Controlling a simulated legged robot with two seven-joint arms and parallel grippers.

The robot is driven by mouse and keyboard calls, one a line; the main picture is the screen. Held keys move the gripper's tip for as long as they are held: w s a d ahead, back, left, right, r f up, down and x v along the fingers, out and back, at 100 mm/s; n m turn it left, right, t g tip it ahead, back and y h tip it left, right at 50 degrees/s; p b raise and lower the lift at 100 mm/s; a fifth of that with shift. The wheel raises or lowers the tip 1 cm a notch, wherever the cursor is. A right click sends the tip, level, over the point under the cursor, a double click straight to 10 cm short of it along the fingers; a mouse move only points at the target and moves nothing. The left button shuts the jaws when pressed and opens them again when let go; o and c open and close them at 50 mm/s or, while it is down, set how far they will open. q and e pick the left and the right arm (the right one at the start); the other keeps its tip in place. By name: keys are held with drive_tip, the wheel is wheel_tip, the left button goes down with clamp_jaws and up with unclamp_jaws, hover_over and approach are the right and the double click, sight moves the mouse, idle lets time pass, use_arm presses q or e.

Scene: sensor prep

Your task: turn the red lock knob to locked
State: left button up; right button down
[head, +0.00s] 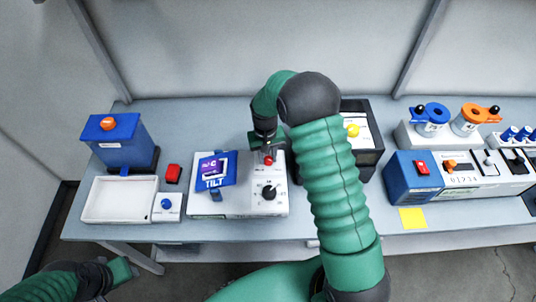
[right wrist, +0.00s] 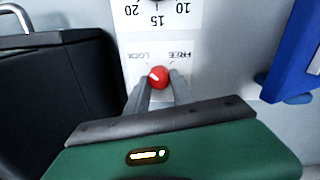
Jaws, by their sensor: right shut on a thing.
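The red lock knob (head: 268,160) is on the white top of the tilt unit (head: 238,206), above a black dial (head: 269,192). In the right wrist view the knob (right wrist: 158,76) sits between the two grey fingers of my right gripper (right wrist: 161,86), which is shut on it. The upside-down words LOCK and FREE are printed beside the knob. Which word it points to is unclear. In the head view my right gripper (head: 266,149) reaches down to the knob from above. My left gripper (head: 122,270) is at the lower left, away from the unit, its jaws unclear.
A blue TILT display (head: 213,181) stands left of the knob. A dark box (head: 372,157) stands close on the right, partly behind my arm.

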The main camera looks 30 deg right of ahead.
sight(266, 159)
drive_tip(key=n, duration=0.3)
drive_tip(key=shift+s+a, duration=0.15)
drive_tip(key=shift+s, duration=0.15)
drive_tip(key=shift+n+p, duration=0.35)
drive_tip(key=shift+n, duration=0.35)
drive_tip(key=shift+w, duration=0.1)
drive_tip(key=c, duration=1.1)
unclamp_jaws()
drive_tip(key=shift+w, duration=0.15)
drive_tip(key=shift+r, duration=0.1)
wheel_tip(266, 159, up, 16)
drive_tip(key=b, duration=0.1)
drive_tip(key=shift+a+r, duration=0.25)
